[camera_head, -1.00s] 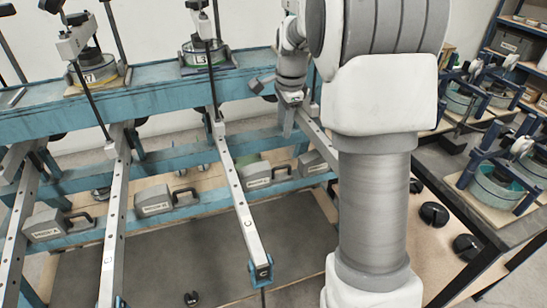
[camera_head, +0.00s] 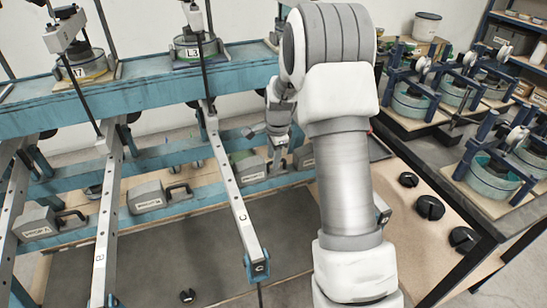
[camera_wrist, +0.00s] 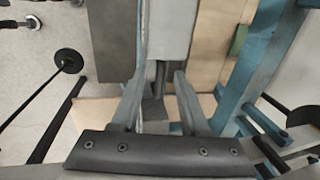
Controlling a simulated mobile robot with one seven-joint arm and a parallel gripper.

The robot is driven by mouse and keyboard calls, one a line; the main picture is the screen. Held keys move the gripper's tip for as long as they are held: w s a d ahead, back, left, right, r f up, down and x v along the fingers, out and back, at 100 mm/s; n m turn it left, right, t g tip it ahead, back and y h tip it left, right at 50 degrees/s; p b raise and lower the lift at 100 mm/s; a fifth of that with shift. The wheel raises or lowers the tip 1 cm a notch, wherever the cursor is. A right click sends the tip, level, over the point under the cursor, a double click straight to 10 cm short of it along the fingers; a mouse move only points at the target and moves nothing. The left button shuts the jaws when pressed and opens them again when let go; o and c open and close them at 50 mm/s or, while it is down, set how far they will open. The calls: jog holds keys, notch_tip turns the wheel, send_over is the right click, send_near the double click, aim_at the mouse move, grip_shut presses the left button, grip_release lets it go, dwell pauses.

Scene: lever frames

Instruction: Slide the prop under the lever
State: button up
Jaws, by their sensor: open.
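One is at the left (camera_head: 45,226), one in the middle (camera_head: 150,197), one farther right (camera_head: 249,171). Perforated metal levers slope down toward the front; the lever marked C (camera_head: 238,205) is the rightmost one clearly visible. My gripper (camera_head: 277,160) points down beside the right-hand blocks, right of lever C. In the wrist view its two fingers (camera_wrist: 156,90) are apart, with a pale grey block-like shape (camera_wrist: 170,35) beyond them. Contact cannot be told.
The blue beam (camera_head: 130,100) crosses above the blocks and carries round weights. At the right, a table edge holds black slotted discs (camera_head: 430,207) and blue-framed devices (camera_head: 495,175).

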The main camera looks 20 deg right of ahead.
grip_shut()
dwell(1.5)
